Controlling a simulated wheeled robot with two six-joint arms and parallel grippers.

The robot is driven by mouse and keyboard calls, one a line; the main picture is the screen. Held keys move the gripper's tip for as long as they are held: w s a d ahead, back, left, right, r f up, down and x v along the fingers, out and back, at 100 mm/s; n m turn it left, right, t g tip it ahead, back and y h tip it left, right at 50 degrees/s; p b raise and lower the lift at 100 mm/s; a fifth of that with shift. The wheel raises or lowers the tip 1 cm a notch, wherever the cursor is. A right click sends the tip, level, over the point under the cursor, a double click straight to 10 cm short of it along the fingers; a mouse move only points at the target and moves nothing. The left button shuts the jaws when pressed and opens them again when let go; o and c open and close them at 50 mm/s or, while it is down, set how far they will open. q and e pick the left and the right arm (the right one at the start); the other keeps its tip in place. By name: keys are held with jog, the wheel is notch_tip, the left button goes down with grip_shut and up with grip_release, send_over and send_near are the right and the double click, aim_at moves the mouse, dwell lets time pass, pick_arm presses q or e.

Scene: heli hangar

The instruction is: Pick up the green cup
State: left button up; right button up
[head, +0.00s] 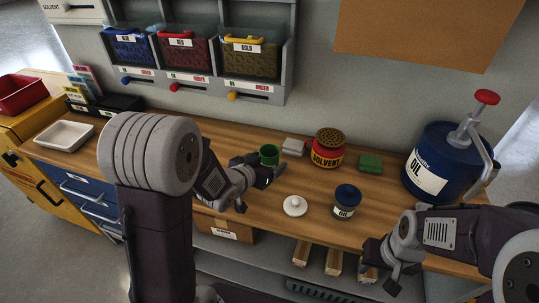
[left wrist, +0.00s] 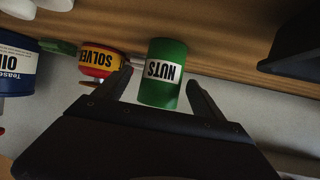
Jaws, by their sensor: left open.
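The green cup (head: 269,155) stands on the wooden workbench, just beyond my left gripper (head: 262,168) in the head view.
A red and yellow solvent tin (head: 328,150), a grey block (head: 293,147) and a green block (head: 370,163) stand nearby. A white lid-like disc (head: 295,206) and a small blue jar (head: 346,202) are nearer the front. A large blue oil can (head: 440,165) stands at right.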

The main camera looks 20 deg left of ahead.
aim_at(274, 146)
pick_arm(q)
jog(key=shift+f, duration=0.1)
jog(key=shift+w+f, duration=0.1)
jog(key=shift+w, duration=0.2)
jog(key=x, duration=0.5)
jog(key=shift+s+a+r, duration=0.1)
jog(key=shift+r, duration=0.1)
jog(key=c, duration=1.6)
notch_tip(274, 146, up, 4)
jog(key=shift+r+p, duration=0.2)
jog(key=shift+p, duration=0.35)
jog(key=d+r, duration=0.6)
jog(key=d, duration=0.5)
jog(key=shift+s+d+r+p, duration=0.35)
jog(key=shift+s+d, duration=0.05)
